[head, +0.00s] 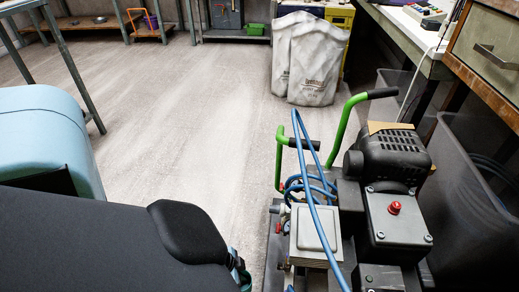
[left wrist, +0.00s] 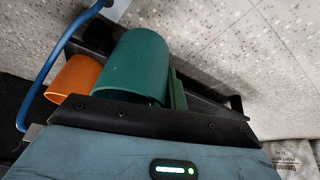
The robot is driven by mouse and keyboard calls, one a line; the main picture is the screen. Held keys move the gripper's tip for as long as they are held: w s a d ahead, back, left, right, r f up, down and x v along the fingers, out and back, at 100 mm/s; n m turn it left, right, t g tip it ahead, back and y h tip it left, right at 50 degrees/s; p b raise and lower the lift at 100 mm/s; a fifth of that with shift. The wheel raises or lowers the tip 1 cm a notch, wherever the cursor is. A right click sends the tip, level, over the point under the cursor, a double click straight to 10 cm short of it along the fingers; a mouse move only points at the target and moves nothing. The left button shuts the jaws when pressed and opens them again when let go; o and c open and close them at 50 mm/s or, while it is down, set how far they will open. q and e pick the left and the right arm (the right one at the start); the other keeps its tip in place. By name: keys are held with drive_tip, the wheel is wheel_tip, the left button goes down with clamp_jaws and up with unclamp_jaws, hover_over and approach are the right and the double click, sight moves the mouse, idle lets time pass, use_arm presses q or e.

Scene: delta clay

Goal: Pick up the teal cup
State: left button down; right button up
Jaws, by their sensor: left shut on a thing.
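The teal cup (left wrist: 138,62) shows large in the left wrist view, on its side across the picture, with a green handle-like strip on its right. My left gripper (left wrist: 160,88) is shut on it, close against the black front of the hand; the exact finger contact is partly hidden. An orange cup (left wrist: 76,78) is just left of the teal cup, partly covered by it. In the head view my dark left arm covers the lower left, and only a small teal and black bit (head: 238,268) shows past its end. My right gripper is not in view.
A machine with a black motor (head: 388,158), green handles (head: 347,125) and a blue hose (head: 305,160) stands at the lower right. A grey bin (head: 465,215) is beside it. White sacks (head: 315,68) stand at the back. The floor (head: 180,120) between is clear.

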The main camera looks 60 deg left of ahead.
use_arm(q)
drive_tip(key=s+a, duration=0.3)
drive_tip(key=s, duration=0.3)
drive_tip(key=shift+p, duration=0.4)
drive_tip(key=shift+a, duration=0.1)
